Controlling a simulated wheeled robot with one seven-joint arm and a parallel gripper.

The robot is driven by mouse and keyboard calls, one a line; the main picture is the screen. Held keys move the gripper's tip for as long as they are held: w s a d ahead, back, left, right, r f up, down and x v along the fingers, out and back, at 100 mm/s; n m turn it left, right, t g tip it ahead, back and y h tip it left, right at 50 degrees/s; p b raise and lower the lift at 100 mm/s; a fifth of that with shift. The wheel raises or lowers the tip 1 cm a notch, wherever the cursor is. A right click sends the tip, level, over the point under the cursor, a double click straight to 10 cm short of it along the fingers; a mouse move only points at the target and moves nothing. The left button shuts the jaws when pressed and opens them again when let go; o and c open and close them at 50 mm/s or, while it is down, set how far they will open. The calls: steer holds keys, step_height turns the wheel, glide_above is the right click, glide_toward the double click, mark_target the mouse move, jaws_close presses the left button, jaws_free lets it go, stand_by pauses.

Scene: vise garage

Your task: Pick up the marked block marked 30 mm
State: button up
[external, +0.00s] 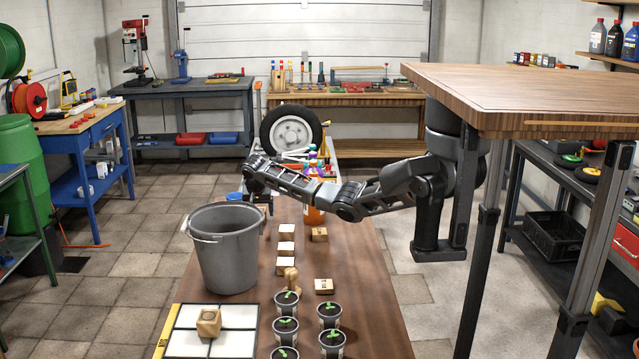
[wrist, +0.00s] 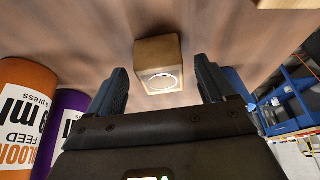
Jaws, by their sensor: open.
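In the wrist view a wooden block (wrist: 157,48) with a pale ring on its near face stands between and just beyond the fingertips of my gripper (wrist: 160,72). The fingers are apart, one on each side of it, and nothing is held. I cannot read a 30 mm mark. In the external view my gripper (external: 262,196) hangs low behind the bucket's right rim, its tips hard to make out. Wooden blocks with dark marks stand on the bench at the middle (external: 319,234) and nearer (external: 324,286); their marks are too small to read.
A grey bucket (external: 226,262) stands left on the brown bench (external: 355,265). Several white-topped pieces, a wooden piece (external: 290,279) and seedling pots (external: 331,314) lie along it. A white tray (external: 232,345) holds a wooden block (external: 208,322). Orange (wrist: 25,110) and purple bottles (wrist: 68,122) stand close left in the wrist view.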

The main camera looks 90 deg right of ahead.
steer(key=shift+x, duration=1.05)
steer(key=c, duration=1.2)
